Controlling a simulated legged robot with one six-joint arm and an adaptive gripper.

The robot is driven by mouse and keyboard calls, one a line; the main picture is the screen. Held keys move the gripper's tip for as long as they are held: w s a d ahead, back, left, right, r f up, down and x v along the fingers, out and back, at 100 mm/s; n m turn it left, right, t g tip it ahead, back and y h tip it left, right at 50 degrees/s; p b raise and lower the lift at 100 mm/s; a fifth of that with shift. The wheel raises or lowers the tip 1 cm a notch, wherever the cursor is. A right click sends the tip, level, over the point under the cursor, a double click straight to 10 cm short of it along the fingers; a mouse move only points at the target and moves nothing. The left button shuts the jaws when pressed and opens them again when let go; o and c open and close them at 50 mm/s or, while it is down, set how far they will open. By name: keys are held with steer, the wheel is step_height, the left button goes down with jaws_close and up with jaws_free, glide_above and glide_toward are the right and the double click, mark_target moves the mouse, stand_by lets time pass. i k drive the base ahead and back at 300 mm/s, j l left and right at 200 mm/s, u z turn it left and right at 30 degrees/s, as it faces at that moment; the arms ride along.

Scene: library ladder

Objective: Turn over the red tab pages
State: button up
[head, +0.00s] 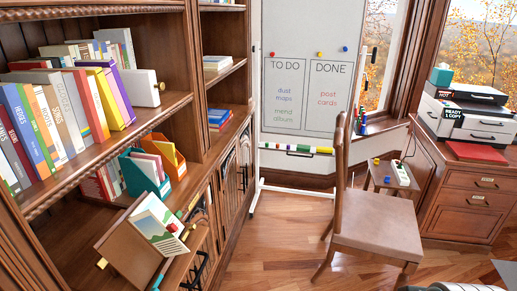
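An open album or book (128,246) with a brown board rests tilted on the low shelf at the lower left of the head view. A page with a landscape picture (153,224) stands partly raised from it. A small red tab (172,228) shows on the right part of this page. A yellow tab (102,263) sticks out at the left edge of the brown board. How many pages carry red tabs is too small to tell. My gripper does not show in this view.
Teal (145,177) and orange (171,158) file holders stand behind the album. A wooden chair (375,222) stands right of centre, before a whiteboard (303,75). A cabinet (470,205) with a printer (468,118) is at right. Floor (262,250) between shelf and chair is clear.

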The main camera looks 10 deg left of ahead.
mark_target(160, 236)
steer(key=u, duration=1.55)
